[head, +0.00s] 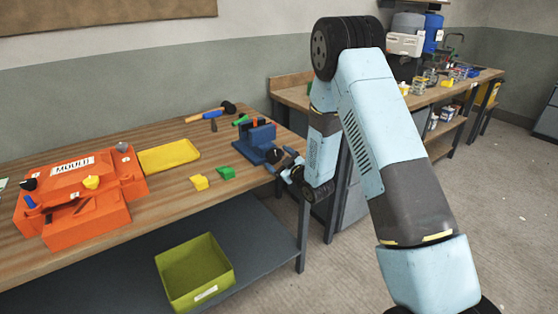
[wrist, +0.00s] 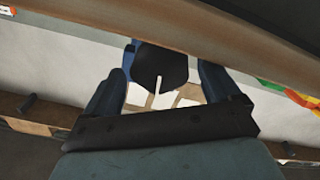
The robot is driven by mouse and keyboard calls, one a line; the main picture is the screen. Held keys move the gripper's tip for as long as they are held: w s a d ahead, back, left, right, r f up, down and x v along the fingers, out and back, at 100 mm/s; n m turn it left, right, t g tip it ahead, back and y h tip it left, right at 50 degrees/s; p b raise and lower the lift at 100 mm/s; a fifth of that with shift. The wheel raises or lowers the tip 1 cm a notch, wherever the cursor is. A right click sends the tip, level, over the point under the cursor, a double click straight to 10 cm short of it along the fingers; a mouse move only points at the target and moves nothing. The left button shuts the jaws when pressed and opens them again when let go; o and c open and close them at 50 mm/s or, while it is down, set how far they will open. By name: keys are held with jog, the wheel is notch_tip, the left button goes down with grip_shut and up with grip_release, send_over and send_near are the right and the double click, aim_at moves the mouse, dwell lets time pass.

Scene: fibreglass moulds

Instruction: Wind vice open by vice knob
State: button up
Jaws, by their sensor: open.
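The blue vice (head: 257,142) stands on the wooden bench near its right end. The dark vice knob (head: 275,155) is at the vice's front right. My gripper (head: 287,167) is at the bench's right edge, close to the knob. In the wrist view, my gripper (wrist: 162,82) is open, with one finger on each side of the dark rounded knob (wrist: 160,62), which has a white line on it. I see light gaps low between knob and fingers. Whether either finger touches the knob I cannot tell.
A green bin (head: 195,270) sits on the lower shelf. Floor right of the bench is clear.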

jog(key=v, duration=1.3)
jog(key=shift+s+d, duration=0.25)
